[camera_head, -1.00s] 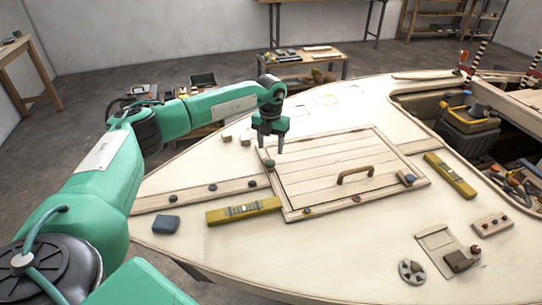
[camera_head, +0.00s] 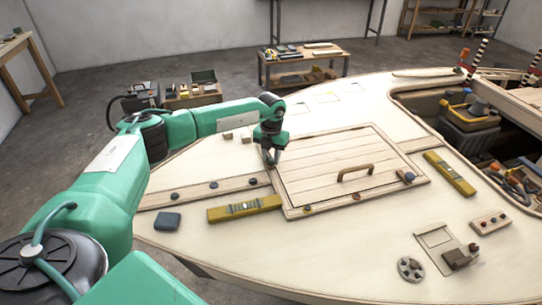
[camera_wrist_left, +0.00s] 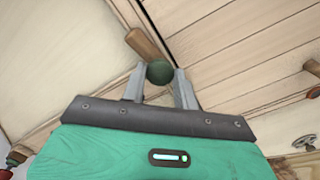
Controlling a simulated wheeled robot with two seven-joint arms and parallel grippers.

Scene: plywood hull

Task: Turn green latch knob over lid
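The wooden lid (camera_head: 325,160) with a brown handle (camera_head: 355,172) lies flat in its frame on the plywood hull. In the left wrist view, the round green knob (camera_wrist_left: 159,72) sits at the lid's edge, with a wooden latch bar (camera_wrist_left: 142,43) extending up and left from it, beside the lid's seam. My left gripper (camera_head: 271,160) is down at the lid's left edge and hides the knob in the head view. In the wrist view its two fingers (camera_wrist_left: 160,84) stand apart on either side of the knob; firm contact cannot be told. My right gripper is not in view.
A yellow level (camera_head: 244,208) lies left of the lid, another (camera_head: 450,174) right of it. A dark blue block (camera_head: 167,221) and small wooden blocks (camera_head: 228,136) lie near my left arm. The open cockpit (camera_head: 480,140) holds tools. The front deck is mostly clear.

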